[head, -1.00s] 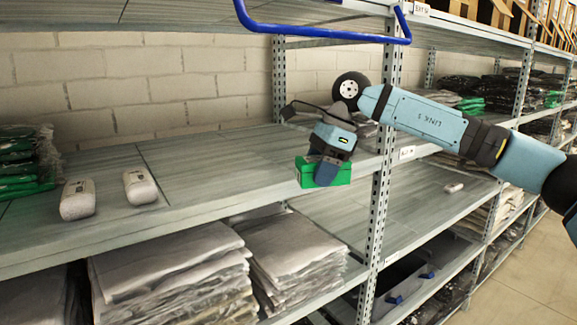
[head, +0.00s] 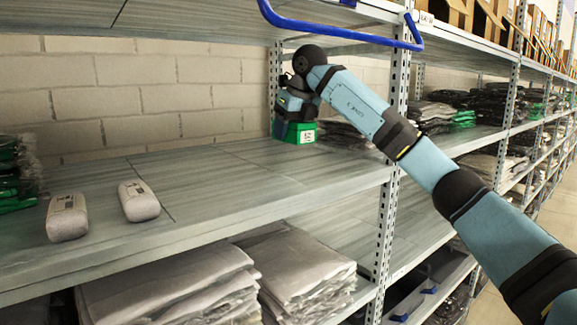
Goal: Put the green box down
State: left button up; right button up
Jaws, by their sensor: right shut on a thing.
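The green box (head: 302,133) with a white label is at the back right of the middle shelf (head: 250,170), close to the rear upright. My right gripper (head: 290,119) is above and around it, shut on it; the fingers are mostly hidden behind the wrist and the box. The box looks upright and its lower edge is at the shelf surface, though I cannot tell whether it rests fully on it. My left gripper is not in view.
Green and black bagged garments (head: 15,170) are at the far left. A front upright (head: 390,220) stands right of the box, and a blue bar (head: 340,36) hangs above. The shelf's middle is clear.

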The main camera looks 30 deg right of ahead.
send_over(289, 171)
jog(key=s, duration=0.1)
notch_tip(289, 171, down, 5)
jog(key=shift+d+r, duration=0.15)
jog(key=f, duration=0.2)
jog(key=f+p, duration=0.1)
jog(key=shift+s+a, duration=0.15)
jog(key=shift+a, duration=0.1)
jog(key=shift+d+f, duration=0.15)
jog(key=shift+f, duration=0.1)
jog(key=o, duration=0.9)
